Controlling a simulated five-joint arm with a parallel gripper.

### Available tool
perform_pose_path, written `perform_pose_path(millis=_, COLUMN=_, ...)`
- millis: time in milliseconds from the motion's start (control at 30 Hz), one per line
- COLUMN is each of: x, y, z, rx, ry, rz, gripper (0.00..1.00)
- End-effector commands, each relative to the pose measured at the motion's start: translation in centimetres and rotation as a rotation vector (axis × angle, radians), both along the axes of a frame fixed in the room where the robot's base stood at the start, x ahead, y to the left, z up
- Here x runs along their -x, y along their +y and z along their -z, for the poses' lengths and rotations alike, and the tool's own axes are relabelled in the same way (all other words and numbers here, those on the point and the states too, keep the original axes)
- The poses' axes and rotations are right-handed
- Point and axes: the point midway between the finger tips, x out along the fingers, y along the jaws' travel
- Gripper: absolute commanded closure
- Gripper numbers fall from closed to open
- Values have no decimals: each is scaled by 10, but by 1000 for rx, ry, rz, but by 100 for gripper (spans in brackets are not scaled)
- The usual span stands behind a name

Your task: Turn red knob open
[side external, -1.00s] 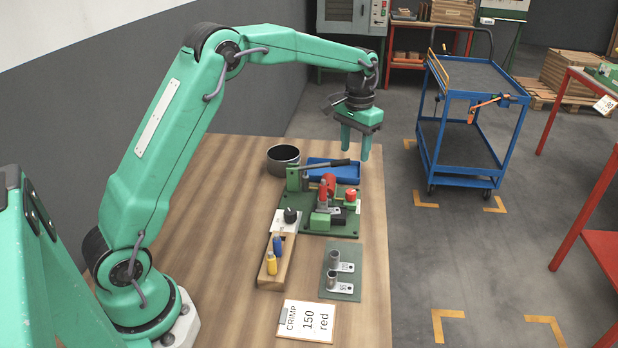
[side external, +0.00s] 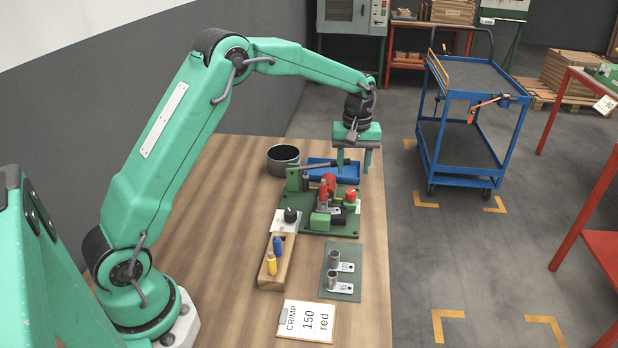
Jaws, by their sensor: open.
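A small red knob (side external: 351,196) sits at the right side of a green press tool (side external: 318,222) on the wooden table. More red parts (side external: 328,182) stand in the middle of the tool, so I cannot tell for sure which one turns. A lever (side external: 318,165) runs across the tool's back toward my gripper. My gripper (side external: 354,170) points down, open and with nothing seen between its fingers. It hangs above and behind the red knob, over the blue tray. Its left finger overlaps the lever's end; I cannot tell if they touch.
A blue tray (side external: 318,176) and a dark round pot (side external: 283,157) stand behind the tool. A wooden holder (side external: 288,262) with blue and yellow tools, a green mat (side external: 352,254) with metal lugs, and a card (side external: 307,320) lie in front. The table's left side is clear.

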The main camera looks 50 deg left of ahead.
Motion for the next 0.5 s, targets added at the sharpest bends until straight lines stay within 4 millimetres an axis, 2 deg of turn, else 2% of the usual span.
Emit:
perform_pose_path(millis=267, x=0, y=0, z=7, rx=0, ry=3, rz=1, gripper=52)
perform_pose_path(millis=500, x=0, y=0, z=31, rx=0, ry=3, rz=2, gripper=52)
